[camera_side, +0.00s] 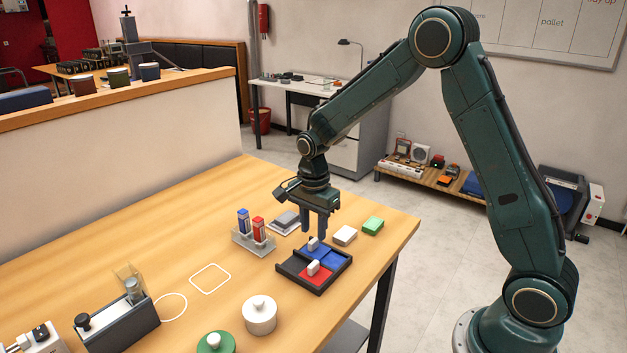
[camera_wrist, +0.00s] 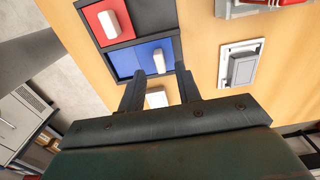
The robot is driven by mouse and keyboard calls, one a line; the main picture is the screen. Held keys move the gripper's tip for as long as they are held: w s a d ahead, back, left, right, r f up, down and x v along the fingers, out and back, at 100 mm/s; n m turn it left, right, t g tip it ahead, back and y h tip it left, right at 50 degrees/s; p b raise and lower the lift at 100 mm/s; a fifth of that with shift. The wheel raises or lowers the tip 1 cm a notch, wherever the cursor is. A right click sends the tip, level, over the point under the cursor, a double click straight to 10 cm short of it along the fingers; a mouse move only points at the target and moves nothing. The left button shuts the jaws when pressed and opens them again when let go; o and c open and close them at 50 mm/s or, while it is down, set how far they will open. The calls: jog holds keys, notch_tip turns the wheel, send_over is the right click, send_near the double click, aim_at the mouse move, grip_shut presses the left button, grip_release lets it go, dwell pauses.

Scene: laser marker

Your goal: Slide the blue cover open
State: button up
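A dark tray (camera_side: 293,266) on the wooden table holds a blue cover (camera_side: 307,250) with a white upright handle (camera_side: 313,243). A red cover (camera_side: 321,278) with its own white handle sits beside it. In the wrist view, the blue cover (camera_wrist: 145,52) shows its handle (camera_wrist: 160,60) between and just beyond my fingertips. A blue area also fills the neighbouring section; I cannot tell whether it belongs to the cover. My gripper (camera_side: 313,236) points down above the blue handle, fingers apart and empty. Whether the fingers touch the handle cannot be told.
A white block (camera_side: 345,235) and a green block (camera_side: 373,226) lie behind the tray. A grey block on a pale plate (camera_side: 285,221) and a stand with blue and red bottles (camera_side: 253,242) are to the left. A white lidded pot (camera_side: 259,316) stands in front.

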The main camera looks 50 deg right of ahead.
aim_at(316, 246)
jog(key=shift+f, duration=1.5)
jog(key=shift+c, duration=0.2)
grip_shut()
